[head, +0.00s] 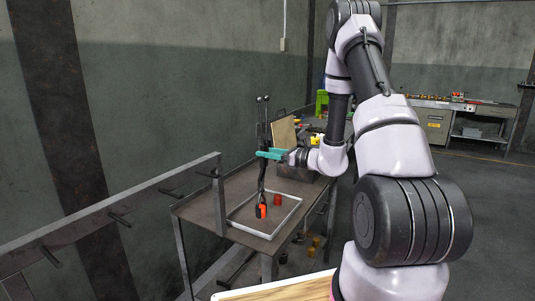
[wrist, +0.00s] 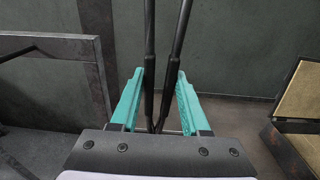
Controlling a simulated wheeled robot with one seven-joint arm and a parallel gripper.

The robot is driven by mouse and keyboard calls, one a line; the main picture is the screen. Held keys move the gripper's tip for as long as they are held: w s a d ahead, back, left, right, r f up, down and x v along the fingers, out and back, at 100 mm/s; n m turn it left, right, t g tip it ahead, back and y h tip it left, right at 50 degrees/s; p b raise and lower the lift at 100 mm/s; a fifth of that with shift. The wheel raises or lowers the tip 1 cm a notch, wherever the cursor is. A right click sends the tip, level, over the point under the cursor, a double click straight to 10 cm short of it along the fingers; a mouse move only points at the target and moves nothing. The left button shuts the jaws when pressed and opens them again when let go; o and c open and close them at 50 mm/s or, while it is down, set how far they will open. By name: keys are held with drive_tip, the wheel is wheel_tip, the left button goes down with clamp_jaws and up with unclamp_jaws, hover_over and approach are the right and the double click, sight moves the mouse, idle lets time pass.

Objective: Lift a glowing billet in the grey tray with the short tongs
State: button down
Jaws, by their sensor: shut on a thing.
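My gripper (head: 272,154) has teal fingers and is shut on the short tongs (head: 262,180), dark and held upright with the handles up. In the wrist view the two dark handles of the tongs (wrist: 167,50) rise between my fingers (wrist: 160,100). The lower end of the tongs is at a glowing orange billet (head: 263,211) in the grey tray (head: 237,228). I cannot tell whether the tongs grip it or whether it is clear of the tray floor. A second, redder billet (head: 277,200) stands in the tray to its right.
The tray is on a dark metal table (head: 200,209). A metal rail with pegs (head: 120,206) runs along the left, near the table.

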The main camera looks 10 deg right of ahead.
drive_tip(key=shift+f, duration=0.75)
idle(0.5)
drive_tip(key=c, duration=0.8)
unclamp_jaws()
drive_tip(key=shift+o, duration=0.2)
drive_tip(key=shift+o, duration=0.4)
drive_tip(key=shift+o, duration=0.4)
drive_tip(key=shift+o, duration=0.4)
